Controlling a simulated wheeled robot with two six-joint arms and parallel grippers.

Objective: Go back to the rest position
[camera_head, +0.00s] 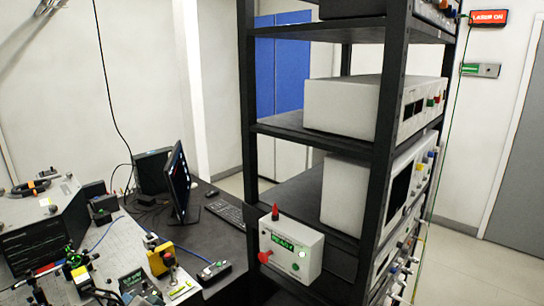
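Neither of my grippers is in the head view, and no part of my arms shows. The view is of a lab with a bench on the left and an equipment rack (382,130) in the middle. On the rack's near side hangs a pale control box (291,247) with a lit green display, a green button and red knobs. I cannot see what either gripper holds.
The dark bench (225,240) carries a monitor (178,182), a keyboard (227,214), a large instrument (45,225) and several small optical parts. A lit red sign (488,17) hangs beside a grey door (522,180). Open floor (470,270) lies right of the rack.

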